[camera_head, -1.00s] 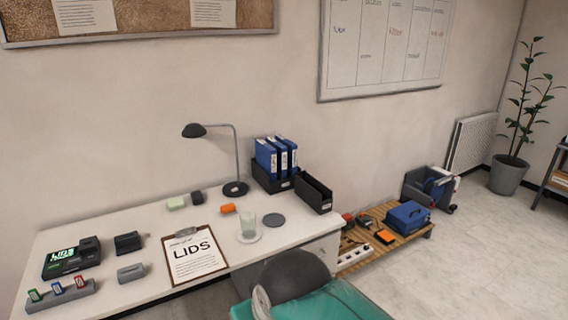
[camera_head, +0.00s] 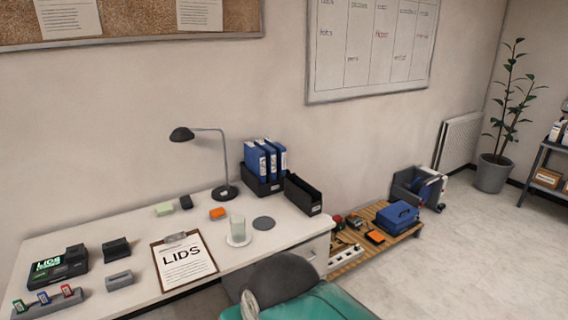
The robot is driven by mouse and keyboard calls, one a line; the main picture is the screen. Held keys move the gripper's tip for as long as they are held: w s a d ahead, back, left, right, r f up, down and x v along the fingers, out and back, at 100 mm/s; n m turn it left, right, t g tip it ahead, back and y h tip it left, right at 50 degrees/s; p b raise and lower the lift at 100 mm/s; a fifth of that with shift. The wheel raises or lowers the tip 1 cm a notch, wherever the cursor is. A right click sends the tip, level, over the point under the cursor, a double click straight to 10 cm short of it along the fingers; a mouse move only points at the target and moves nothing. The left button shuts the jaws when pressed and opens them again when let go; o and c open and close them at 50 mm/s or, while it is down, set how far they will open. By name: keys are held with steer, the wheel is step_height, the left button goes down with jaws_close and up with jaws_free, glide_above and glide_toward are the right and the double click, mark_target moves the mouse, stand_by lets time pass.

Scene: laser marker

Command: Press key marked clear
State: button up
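A dark device with a lit green display (camera_head: 48,264), which seems to read LIDS, sits at the left end of the white desk (camera_head: 215,262). Its keys are too small to read, so I cannot make out one marked clear. In front of it a grey holder (camera_head: 50,303) carries small green, blue and red tagged pieces. A clipboard (camera_head: 184,258) with a sheet reading LIDS lies to the right. My gripper is not in view.
A black block (camera_head: 116,249) and a grey block (camera_head: 119,281) lie between device and clipboard. A glass (camera_head: 237,229), lamp (camera_head: 226,192) and blue binders (camera_head: 264,160) stand further right. A teal chair (camera_head: 310,303) is at the desk's front. Open floor (camera_head: 475,250) lies right.

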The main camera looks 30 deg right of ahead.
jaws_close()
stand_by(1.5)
